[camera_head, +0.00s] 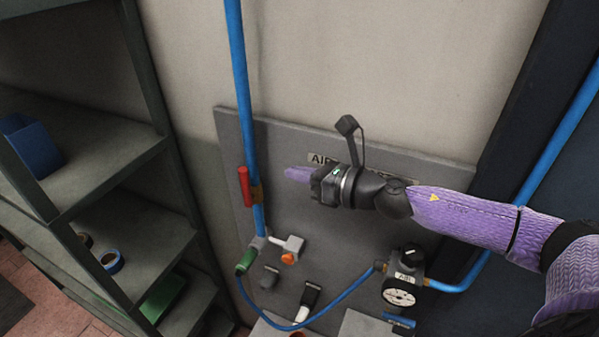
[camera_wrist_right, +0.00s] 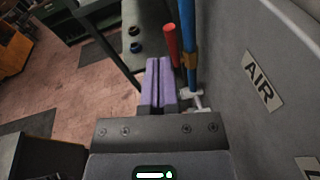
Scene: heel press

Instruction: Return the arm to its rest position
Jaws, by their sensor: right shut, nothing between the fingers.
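My right arm comes in from the right in the head view, with purple links and a black wrist. Its right gripper (camera_head: 297,173) is in front of the grey panel (camera_head: 225,150), pointing left towards the blue vertical pipe with the red lever (camera_head: 245,186). In the right wrist view the two purple fingers of the right gripper (camera_wrist_right: 159,82) lie side by side, shut and empty. The red lever (camera_wrist_right: 172,44) shows just beyond the fingertips there, beside the blue pipe (camera_wrist_right: 188,45); I cannot tell the exact gap. My left gripper is in neither view.
The panel carries a pressure gauge (camera_head: 400,291), a green connector (camera_head: 247,261), an orange knob (camera_head: 288,258) and a curved blue hose (camera_head: 317,318). A grey shelf (camera_head: 110,165) with a blue bin (camera_head: 30,145) and tape rolls stands at left. An AIR sign (camera_wrist_right: 263,80) is on the panel.

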